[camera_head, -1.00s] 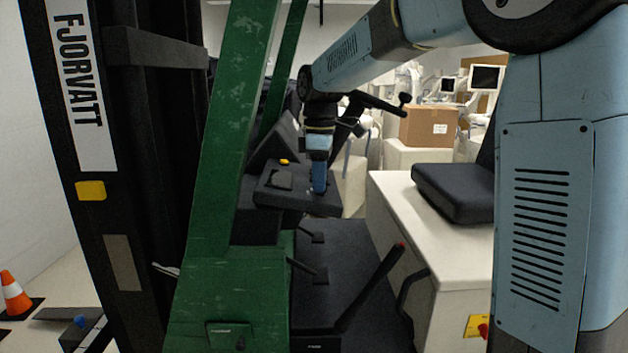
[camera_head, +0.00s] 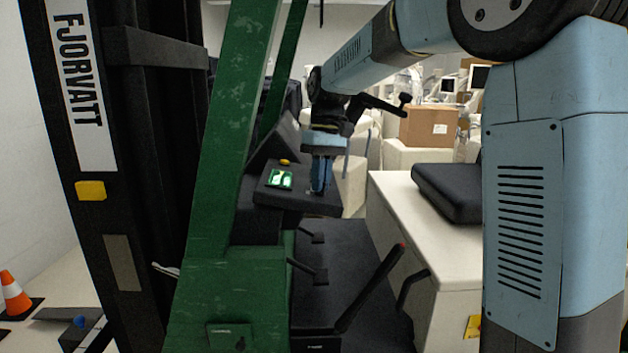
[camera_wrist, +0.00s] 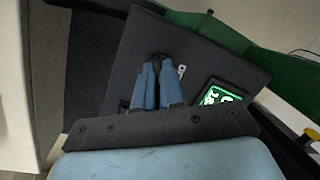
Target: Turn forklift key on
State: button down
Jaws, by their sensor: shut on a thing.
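The forklift's black dash panel (camera_head: 300,201) stands behind the green mast post. My gripper (camera_head: 320,190) points down at the right part of this panel, its blue fingers together. In the wrist view my gripper (camera_wrist: 158,66) is shut on the key at the panel; the key itself is mostly hidden between the fingertips. A small pale mark (camera_wrist: 181,71) shows just right of the fingertips. A display (camera_head: 280,179) on the panel is lit green and white, and it also shows in the wrist view (camera_wrist: 221,96).
A yellow button (camera_head: 285,162) sits behind the display. The green post (camera_head: 228,130) stands left of the panel. A black seat (camera_head: 448,190) on a pale base is at the right. A lever with a red tip (camera_head: 372,288) rises from the floor. An orange cone (camera_head: 13,293) stands far left.

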jog(key=shift+d+f+m, duration=0.2)
jog(key=shift+d+m, duration=0.15)
jog(key=shift+m, duration=0.15)
jog(key=c, duration=1.2)
grip_release()
jog(key=shift+s+r, duration=0.1)
jog(key=shift+s, duration=0.05)
jog(key=shift+c, duration=0.2)
jog(key=shift+a, duration=0.1)
jog(key=shift+r, duration=0.2)
notch_tip(320, 180, up, 13)
jog(key=w+d, duration=0.1)
jog(key=w, duration=0.1)
jog(key=shift+w+d, duration=0.25)
jog(key=shift+w, duration=0.05)
